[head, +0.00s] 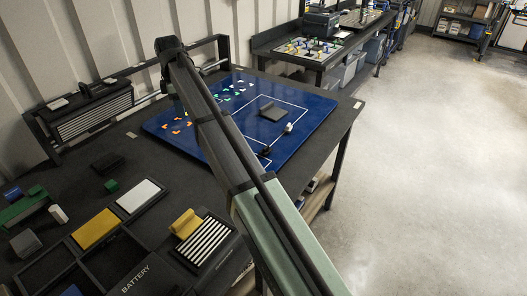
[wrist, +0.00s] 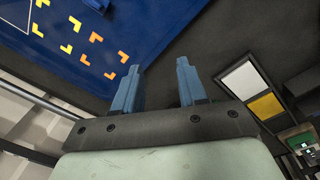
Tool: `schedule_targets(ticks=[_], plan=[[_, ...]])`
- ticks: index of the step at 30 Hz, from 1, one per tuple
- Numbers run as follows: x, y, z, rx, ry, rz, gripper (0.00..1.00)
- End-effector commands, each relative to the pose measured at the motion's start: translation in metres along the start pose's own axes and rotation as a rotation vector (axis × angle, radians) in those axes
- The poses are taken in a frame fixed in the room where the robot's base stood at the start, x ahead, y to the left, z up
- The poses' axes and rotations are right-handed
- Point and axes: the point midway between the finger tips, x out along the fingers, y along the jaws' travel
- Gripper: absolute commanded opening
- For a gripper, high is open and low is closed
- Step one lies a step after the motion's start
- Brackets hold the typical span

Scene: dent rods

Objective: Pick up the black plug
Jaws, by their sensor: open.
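A small black piece (head: 265,151), which may be the black plug, lies on the blue mat (head: 300,98), close to the arm's edge in the head view. A small white piece (head: 288,128) and a dark grey block (head: 272,112) are near it on the mat. My gripper (wrist: 157,78) is open with nothing between its two blue fingers. It is above the table by the mat's edge, over bare dark tabletop in the wrist view. The black piece does not show in the wrist view. In the head view my arm hides most of the gripper.
Orange and yellow corner marks (wrist: 95,38) are on the mat. A white panel (head: 139,196), a yellow panel (head: 96,228) and a yellow block on a striped panel (head: 204,244) are at the table's front. A dark block (head: 108,163) and green pieces are at left.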

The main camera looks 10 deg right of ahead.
Motion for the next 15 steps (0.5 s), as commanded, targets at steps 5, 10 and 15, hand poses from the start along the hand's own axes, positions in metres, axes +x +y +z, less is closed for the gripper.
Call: schedule_targets(ticks=[5,10,15], plan=[[-0.009,-0.001,0.095,0.113,-0.004,0.013,0.41],[-0.015,-0.012,0.166,0.188,-0.009,0.021,0.41],[-0.020,-0.028,0.217,0.215,-0.014,0.023,0.41]])
